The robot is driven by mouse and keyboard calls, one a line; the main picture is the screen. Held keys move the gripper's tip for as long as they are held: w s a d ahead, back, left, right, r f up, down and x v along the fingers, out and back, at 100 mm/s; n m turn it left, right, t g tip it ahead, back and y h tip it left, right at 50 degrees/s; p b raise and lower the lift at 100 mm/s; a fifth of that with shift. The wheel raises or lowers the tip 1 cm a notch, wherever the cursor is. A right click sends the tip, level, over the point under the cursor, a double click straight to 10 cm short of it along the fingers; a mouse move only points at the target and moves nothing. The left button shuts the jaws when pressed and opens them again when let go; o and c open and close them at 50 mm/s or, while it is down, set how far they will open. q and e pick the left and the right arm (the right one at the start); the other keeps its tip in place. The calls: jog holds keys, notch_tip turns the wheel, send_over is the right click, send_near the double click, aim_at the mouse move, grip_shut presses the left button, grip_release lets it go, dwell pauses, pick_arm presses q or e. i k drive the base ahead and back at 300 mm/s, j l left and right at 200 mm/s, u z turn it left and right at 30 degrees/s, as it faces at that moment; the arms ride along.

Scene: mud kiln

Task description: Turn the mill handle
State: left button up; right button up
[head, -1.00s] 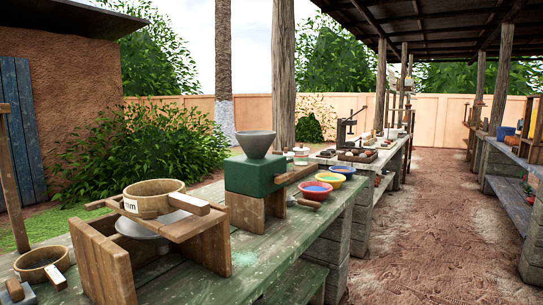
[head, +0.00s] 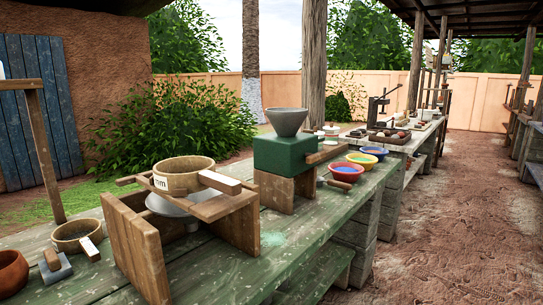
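The mill is a green box (head: 284,158) on a wooden stand (head: 284,191), with a grey funnel-shaped hopper (head: 287,121) on top. It stands on the green wooden bench in the middle of the head view. A wooden bar that looks like the mill handle (head: 325,154) sticks out to the right from the box. Neither of my grippers shows in the head view, and nothing is seen touching the mill.
A wooden frame (head: 140,245) holding a round sieve (head: 183,177) stands on the bench (head: 225,275) before the mill. Colourful bowls (head: 345,172) sit right of the mill. A small sieve (head: 76,236) and brown pot (head: 12,272) are at left. The dirt aisle (head: 445,235) is clear.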

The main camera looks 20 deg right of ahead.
aim_at(311, 158)
jog(key=i+l+u, duration=0.15)
jog(key=l+u, duration=0.15)
jog(key=i+l+u, duration=0.1)
jog(key=l+u, duration=0.2)
jog(key=l, duration=0.25)
jog(key=i+l+u, duration=0.1)
jog(key=l+u, duration=0.15)
jog(key=l, duration=0.2)
